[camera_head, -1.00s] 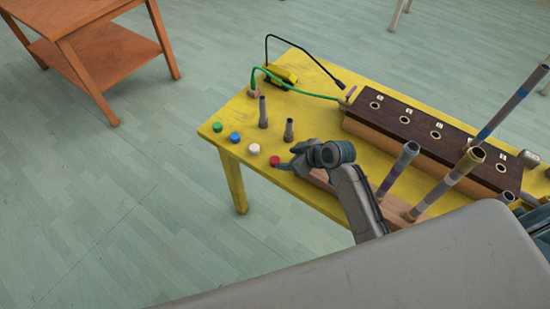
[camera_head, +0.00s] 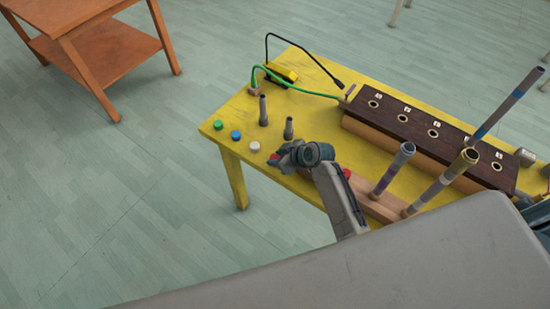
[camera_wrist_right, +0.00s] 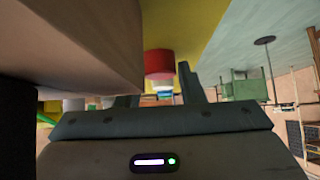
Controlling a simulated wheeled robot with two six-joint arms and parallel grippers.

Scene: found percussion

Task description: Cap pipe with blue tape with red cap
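The red cap (camera_wrist_right: 158,62) shows in the wrist view, just beyond the fingertips and between them. In the head view it is mostly hidden by my right gripper (camera_head: 279,159), with a little red (camera_head: 272,157) showing. The right gripper (camera_wrist_right: 158,94) is open, fingers apart, low over the yellow table's front left part. A tall slanted pipe with a blue band (camera_head: 512,100) stands at the far right of the head view. A greyish pipe (camera_head: 392,169) and a yellow-banded pipe (camera_head: 440,184) stand nearer, in a wooden base.
Green (camera_head: 218,125), blue (camera_head: 236,135) and white (camera_head: 255,146) caps lie in a row on the yellow table (camera_head: 300,93). Two short dark pipes (camera_head: 263,109) stand behind them. A dark box with holes (camera_head: 420,127) and a green cable (camera_head: 310,93) lie farther back.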

